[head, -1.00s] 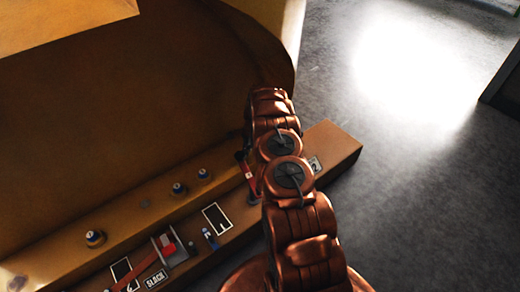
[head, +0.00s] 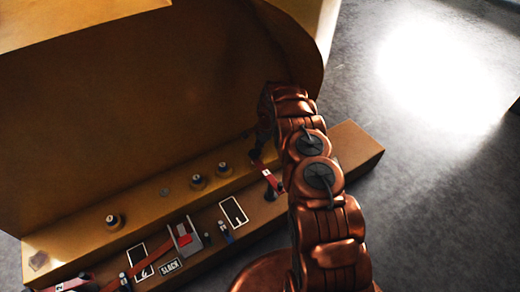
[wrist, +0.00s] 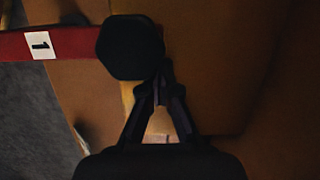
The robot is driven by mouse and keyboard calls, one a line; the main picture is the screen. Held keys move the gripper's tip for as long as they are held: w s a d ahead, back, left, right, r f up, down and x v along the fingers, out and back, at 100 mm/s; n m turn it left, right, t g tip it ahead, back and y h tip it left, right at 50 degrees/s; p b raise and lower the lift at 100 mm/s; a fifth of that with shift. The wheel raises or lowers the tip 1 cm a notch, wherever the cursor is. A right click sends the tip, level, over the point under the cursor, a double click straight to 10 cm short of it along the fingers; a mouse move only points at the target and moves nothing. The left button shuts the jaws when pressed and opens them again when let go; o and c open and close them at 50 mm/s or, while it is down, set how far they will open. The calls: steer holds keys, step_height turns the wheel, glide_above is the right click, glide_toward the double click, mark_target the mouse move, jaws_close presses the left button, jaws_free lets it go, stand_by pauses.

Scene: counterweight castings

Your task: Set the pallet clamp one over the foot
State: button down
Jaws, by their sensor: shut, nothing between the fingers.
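The red clamp arm with a white label (head: 268,174) lies near the right end of the ochre ledge, below my arm. In the wrist view its red bar (wrist: 75,43) carries the number 1 and runs left from a black hexagonal knob (wrist: 133,47). My gripper (wrist: 160,78) is shut and empty, its fingertips beside the knob's lower right edge; I cannot tell whether they touch it. In the head view my gripper (head: 255,155) is small and dark by the clamp. The foot seems to be the ledge (head: 345,155) along the casting's base; I cannot be sure.
The tall ochre casting wall (head: 120,110) rises behind the ledge. Several studs (head: 114,222) stand along it. A grey block with a red part (head: 185,238), white-outlined rectangles (head: 233,212) and a SLACK label (head: 171,266) lie left. Grey floor (head: 420,200) is clear at right.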

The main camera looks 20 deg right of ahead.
steer(key=shift+a, duration=0.6)
steer(key=shift+d+r, duration=0.1)
steer(key=shift+r, duration=0.4)
steer(key=d+v, duration=0.1)
steer(key=v, duration=0.5)
steer(key=shift+r, duration=0.25)
steer(key=shift+d, duration=0.2)
